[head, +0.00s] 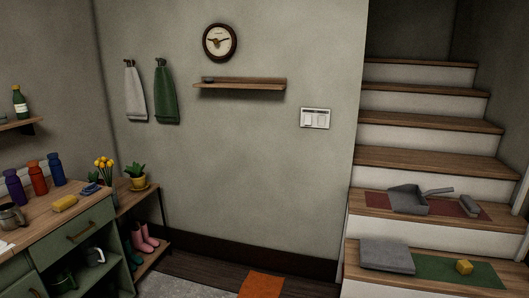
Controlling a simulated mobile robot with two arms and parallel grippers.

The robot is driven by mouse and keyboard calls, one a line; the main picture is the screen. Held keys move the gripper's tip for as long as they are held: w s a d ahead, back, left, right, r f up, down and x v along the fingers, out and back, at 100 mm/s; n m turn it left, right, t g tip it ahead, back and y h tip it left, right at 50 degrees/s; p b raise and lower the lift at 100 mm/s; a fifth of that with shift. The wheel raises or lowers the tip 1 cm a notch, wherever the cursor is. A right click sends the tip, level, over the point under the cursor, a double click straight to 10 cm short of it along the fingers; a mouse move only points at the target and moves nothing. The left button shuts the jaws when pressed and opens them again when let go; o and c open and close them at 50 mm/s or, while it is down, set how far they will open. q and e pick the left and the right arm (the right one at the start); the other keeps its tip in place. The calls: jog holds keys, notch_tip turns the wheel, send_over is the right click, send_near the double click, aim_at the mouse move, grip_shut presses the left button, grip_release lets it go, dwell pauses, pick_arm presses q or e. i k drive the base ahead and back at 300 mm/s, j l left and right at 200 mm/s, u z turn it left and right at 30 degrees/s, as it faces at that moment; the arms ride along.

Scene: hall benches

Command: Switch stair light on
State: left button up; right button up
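A white double light switch plate (315,118) is on the grey wall, just left of the staircase (415,158). It has two rockers side by side; which way each one is tipped is too small to tell. The upper stairwell is dim. Neither of my grippers shows in the head view.
A wooden wall shelf (240,84) and a clock (220,42) are left of the switch. A dustpan (408,199) and a grey folded cloth (387,256) lie on the lower steps. A green cabinet (75,232) stands at left. An orange mat (261,285) lies on the floor.

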aim_at(307, 117)
jog(key=i+j+z, duration=0.95)
jog(key=i, duration=0.2)
jog(key=i+j+z, duration=0.55)
jog(key=i+j, duration=0.2)
jog(key=j, duration=0.25)
jog(key=i+j+z, duration=0.3)
jog(key=j, duration=0.25)
